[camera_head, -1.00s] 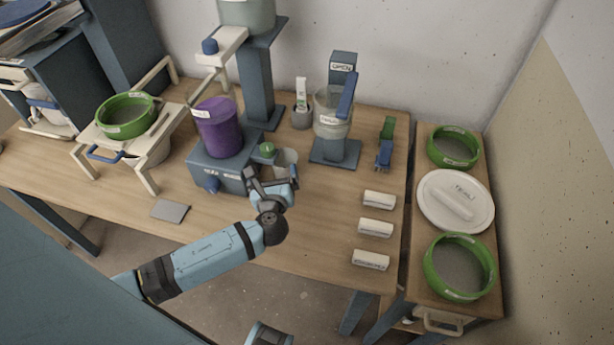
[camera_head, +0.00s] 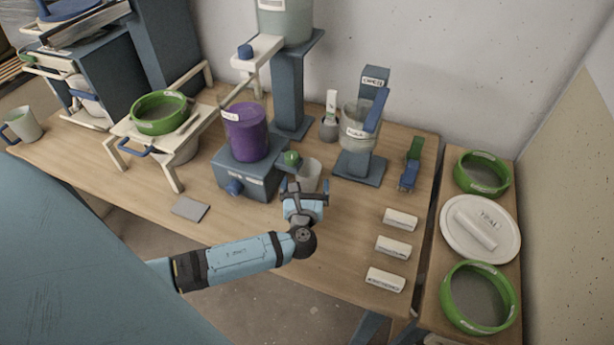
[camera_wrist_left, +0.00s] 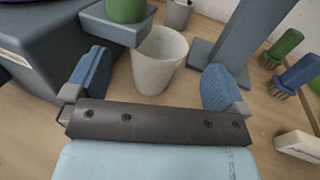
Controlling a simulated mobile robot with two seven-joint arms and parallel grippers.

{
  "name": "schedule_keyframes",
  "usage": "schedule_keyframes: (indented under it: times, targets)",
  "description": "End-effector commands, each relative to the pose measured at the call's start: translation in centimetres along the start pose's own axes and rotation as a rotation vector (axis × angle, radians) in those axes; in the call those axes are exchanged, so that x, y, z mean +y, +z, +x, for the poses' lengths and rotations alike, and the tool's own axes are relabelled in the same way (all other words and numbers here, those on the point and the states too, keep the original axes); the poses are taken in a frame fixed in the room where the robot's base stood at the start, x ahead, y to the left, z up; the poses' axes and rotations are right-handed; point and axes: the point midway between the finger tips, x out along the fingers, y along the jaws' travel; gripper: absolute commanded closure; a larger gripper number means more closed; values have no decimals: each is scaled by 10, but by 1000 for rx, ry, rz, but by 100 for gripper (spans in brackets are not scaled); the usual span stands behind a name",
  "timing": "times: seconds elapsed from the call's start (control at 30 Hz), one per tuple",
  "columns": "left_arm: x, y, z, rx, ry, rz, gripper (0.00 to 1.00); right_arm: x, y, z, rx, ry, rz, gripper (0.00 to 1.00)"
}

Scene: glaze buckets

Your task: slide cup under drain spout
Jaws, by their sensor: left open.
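A pale grey-white cup (camera_head: 311,170) stands upright on the table beside the grey-blue drain box (camera_head: 246,178). A small spout block with a green knob (camera_head: 291,158) juts from that box at the cup's left. In the left wrist view the spout block (camera_wrist_left: 112,28) overlaps the cup's (camera_wrist_left: 158,66) left rim; I cannot tell whether the cup is directly beneath it. My left gripper (camera_head: 304,187) is open at the cup's near side. In the wrist view its blue fingers (camera_wrist_left: 155,80) are spread wide, with the cup ahead between them, apart from both. My right gripper is out of view.
A purple bucket (camera_head: 245,132) sits on the drain box. A grey stand with a clear container (camera_head: 359,130) is behind right. Green and blue brushes (camera_head: 411,165) and white labelled blocks (camera_head: 393,248) lie right. A flat grey plate (camera_head: 189,208) lies left. Table in front of the blocks is partly clear.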

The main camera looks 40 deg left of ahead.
Motion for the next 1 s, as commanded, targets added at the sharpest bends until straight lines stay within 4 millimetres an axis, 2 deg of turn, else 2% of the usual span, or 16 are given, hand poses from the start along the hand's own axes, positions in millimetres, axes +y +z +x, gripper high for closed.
schedule_keyframes:
  times: [0.03, 0.2, 0.27, 0.4, 0.6, 0.8, 1.0]
  targets:
    - [0, -12, 0, 1, 1, 4, 0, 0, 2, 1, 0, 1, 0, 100]
    - [0, -46, 0, 1, 1, 2, 0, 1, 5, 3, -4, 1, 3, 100]
    - [0, -40, 16, -4, 1, 0, 0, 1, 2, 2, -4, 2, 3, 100]
    - [0, -41, 41, -2, 1, 0, 0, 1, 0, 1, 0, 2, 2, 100]
    - [0, -42, 66, -1, 0, 0, 0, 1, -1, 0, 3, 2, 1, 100]
    - [0, -42, 75, 1, 0, -1, 0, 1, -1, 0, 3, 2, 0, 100]
    - [0, -42, 75, 1, 0, -1, 0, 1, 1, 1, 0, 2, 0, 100]
